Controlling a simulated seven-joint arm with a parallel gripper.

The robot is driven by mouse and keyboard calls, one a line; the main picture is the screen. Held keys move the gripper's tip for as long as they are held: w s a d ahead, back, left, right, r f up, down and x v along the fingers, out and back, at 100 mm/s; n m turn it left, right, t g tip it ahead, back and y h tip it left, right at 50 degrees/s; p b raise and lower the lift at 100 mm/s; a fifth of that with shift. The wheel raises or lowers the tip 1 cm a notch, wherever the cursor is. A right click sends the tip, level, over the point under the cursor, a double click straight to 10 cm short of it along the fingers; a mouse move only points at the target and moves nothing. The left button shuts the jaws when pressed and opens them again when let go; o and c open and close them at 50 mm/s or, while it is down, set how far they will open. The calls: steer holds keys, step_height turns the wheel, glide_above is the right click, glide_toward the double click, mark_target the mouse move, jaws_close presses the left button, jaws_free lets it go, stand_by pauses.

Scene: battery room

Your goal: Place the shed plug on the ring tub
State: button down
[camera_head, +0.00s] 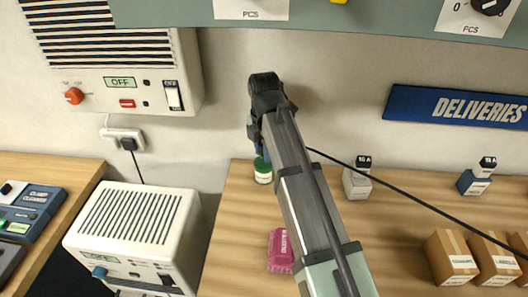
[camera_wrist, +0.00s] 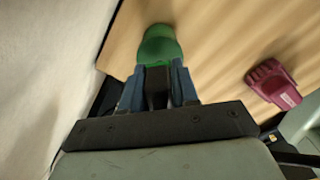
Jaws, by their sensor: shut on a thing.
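My gripper (camera_wrist: 157,88) is low over the left back of the wooden table, its two blue fingers pointing down. It is shut on a small dark thing between the fingers, which looks like the shed plug; its shape is mostly hidden. A green tub with a pale label (camera_head: 263,172) stands on the table just under the fingertips. It also shows in the wrist view (camera_wrist: 160,43), just beyond the fingertips. It may be the ring tub, but I cannot read its label. I cannot tell whether the held thing touches it.
A magenta item (camera_head: 281,251) lies nearer on the table; it is right in the wrist view (camera_wrist: 272,84). A white vented unit (camera_head: 137,230) stands left. The wall is close behind.

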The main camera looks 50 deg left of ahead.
steer(key=shift+f, duration=0.45)
steer(key=c, duration=0.8)
jaws_free()
steer(key=shift+f, duration=0.1)
steer(key=shift+c, duration=0.2)
step_height(320, 180, up, 12)
steer(key=shift+r, duration=0.15)
